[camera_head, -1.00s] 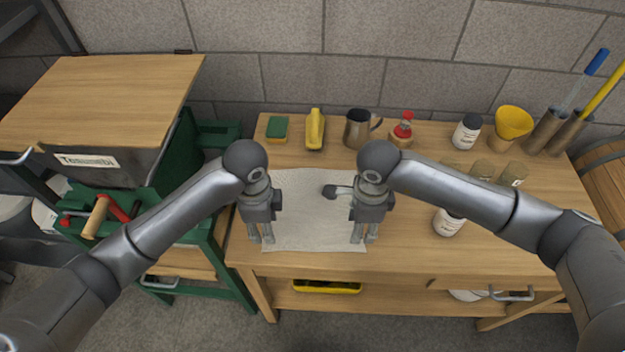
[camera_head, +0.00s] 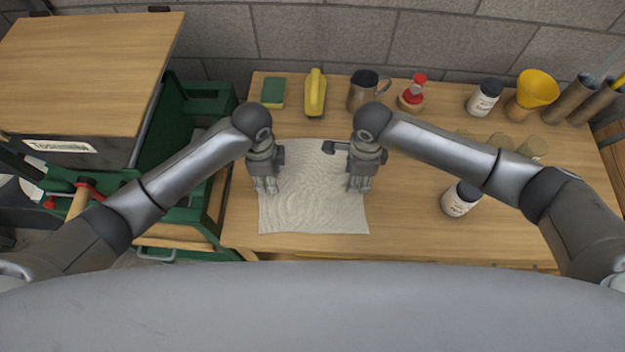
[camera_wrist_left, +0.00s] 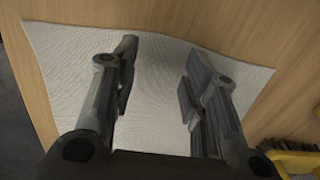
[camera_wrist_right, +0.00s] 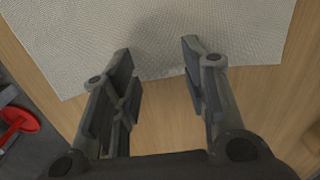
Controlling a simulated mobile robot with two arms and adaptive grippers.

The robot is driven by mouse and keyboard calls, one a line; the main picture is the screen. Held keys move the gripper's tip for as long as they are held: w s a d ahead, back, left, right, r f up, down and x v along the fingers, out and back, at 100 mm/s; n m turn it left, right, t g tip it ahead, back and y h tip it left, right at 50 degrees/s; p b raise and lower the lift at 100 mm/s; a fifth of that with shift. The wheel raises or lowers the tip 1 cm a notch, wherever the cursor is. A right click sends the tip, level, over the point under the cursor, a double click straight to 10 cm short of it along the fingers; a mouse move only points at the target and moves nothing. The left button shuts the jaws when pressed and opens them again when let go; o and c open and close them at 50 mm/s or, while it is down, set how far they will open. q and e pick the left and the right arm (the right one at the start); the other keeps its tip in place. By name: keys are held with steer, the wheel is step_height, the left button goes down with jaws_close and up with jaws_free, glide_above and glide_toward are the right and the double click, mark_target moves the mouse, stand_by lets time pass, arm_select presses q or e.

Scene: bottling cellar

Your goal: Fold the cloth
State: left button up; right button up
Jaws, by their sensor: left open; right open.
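The cloth (camera_head: 313,212) is a pale grey, textured sheet. It lies spread on the wooden table, with faint ripples. My left gripper (camera_head: 266,188) is open and empty over its left side. My right gripper (camera_head: 358,187) is open and empty over its right side. In the left wrist view the cloth (camera_wrist_left: 75,65) shows behind and between the open fingers (camera_wrist_left: 158,65), with a curved edge beyond them. In the right wrist view a cloth edge (camera_wrist_right: 160,75) runs by the open fingertips (camera_wrist_right: 155,48). Whether any finger touches the cloth I cannot tell.
A white jar (camera_head: 459,200) stands to the right. The table front right (camera_head: 420,230) is clear. A green cart (camera_head: 195,125) stands left.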

arm_select(q)
steer(key=shift+f, duration=0.25)
arm_select(e)
steer(key=shift+s+f, duration=0.1)
steer(key=shift+f, duration=0.1)
arm_select(q)
steer(key=shift+s, duration=0.2)
arm_select(e)
steer(key=shift+s, duration=0.15)
arm_select(q)
steer(key=shift+w+f, duration=0.1)
steer(key=shift+f, duration=0.1)
arm_select(e)
steer(key=shift+f, duration=0.25)
arm_select(q)
steer(key=shift+r, duration=0.1)
steer(key=c, duration=0.4)
arm_select(e)
steer(key=shift+r, duration=0.1)
steer(key=c, duration=0.4)
arm_select(q)
jaws_close()
arm_select(e)
jaws_close()
